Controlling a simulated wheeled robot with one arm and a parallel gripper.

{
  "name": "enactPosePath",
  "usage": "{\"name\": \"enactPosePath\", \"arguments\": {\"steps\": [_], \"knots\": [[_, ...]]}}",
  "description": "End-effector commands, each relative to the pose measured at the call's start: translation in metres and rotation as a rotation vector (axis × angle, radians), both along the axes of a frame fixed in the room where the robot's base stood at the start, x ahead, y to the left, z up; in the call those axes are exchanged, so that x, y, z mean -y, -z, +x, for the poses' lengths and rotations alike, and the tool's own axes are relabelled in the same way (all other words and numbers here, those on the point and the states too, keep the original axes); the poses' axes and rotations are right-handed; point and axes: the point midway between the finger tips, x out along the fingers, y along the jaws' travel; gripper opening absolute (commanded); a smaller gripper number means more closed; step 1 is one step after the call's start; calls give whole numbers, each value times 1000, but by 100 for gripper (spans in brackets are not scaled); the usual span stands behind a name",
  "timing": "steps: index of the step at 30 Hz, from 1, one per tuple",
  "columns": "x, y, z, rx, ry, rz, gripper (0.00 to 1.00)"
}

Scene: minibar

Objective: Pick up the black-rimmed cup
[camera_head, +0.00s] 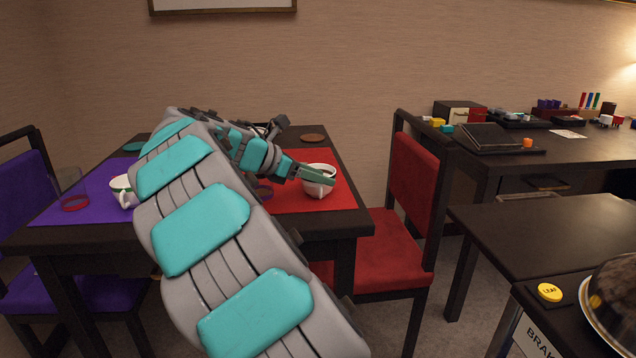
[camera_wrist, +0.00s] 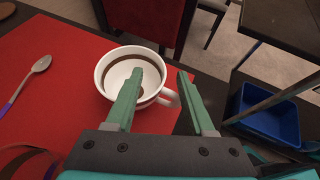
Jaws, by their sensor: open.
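The black-rimmed cup is white with a dark band inside its rim; it stands upright on the red placemat and shows in the head view (camera_head: 313,190) and the wrist view (camera_wrist: 112,90). Its handle (camera_wrist: 170,98) points right in the wrist view. My gripper (camera_wrist: 160,75) is open and empty at the cup. In the wrist view the left finger overlaps the cup's mouth and the right finger is beyond its right wall, so wall and handle lie between them. I cannot tell whether a finger touches the cup. My gripper also shows in the head view (camera_head: 318,172).
A second white cup (camera_head: 119,186) stands on the purple placemat (camera_head: 95,203). A spoon (camera_wrist: 38,66) lies on the red placemat (camera_wrist: 60,110). A red chair (camera_head: 412,180) stands right of the table. A blue bin (camera_wrist: 270,112) sits lower right in the wrist view.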

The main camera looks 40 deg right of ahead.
Motion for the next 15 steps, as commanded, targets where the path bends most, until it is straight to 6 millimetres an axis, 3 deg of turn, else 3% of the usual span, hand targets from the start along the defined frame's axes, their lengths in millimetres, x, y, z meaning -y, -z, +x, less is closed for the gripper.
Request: {"name": "enactPosePath", "arguments": {"steps": [4,11,15], "knots": [[15,8,-2,1,0,0,54],[15,8,-2,3,-1,0,53],[15,8,-2,2,-1,0,37]]}}
